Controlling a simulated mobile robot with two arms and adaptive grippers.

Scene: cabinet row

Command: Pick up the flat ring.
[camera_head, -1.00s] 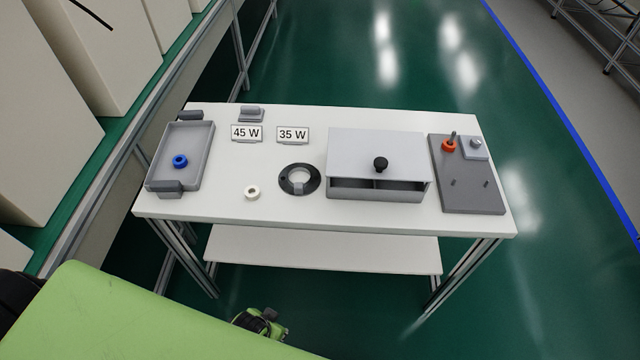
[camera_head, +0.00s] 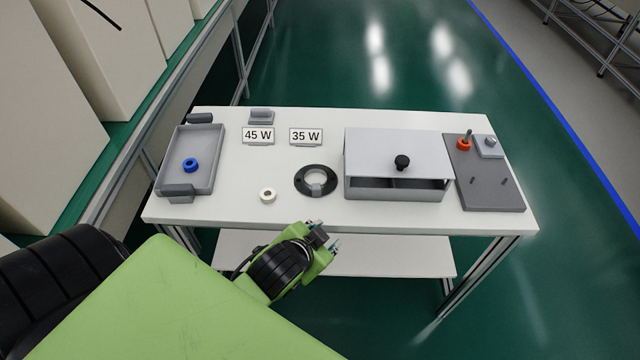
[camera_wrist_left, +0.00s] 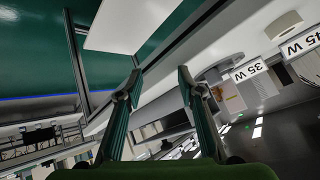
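A flat black ring (camera_head: 301,182) lies on the white table (camera_head: 230,205), near the middle of its front half. A small grey block (camera_head: 317,190) sits at the ring's front edge. My left gripper (camera_head: 329,240) is just off the table's front edge, in front of the ring and apart from it. In the left wrist view the two fingers of my left gripper (camera_wrist_left: 160,76) stand apart with nothing between them. I cannot make out the black ring clearly in that view. My right gripper is not in view.
A small white ring (camera_head: 268,195) lies left of the black ring. A grey tray (camera_head: 208,165) with a blue ring (camera_head: 190,165) is at left. A grey box (camera_head: 390,150) with a black knob stands at right, then a grey board (camera_head: 490,195) with an orange ring (camera_head: 464,144).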

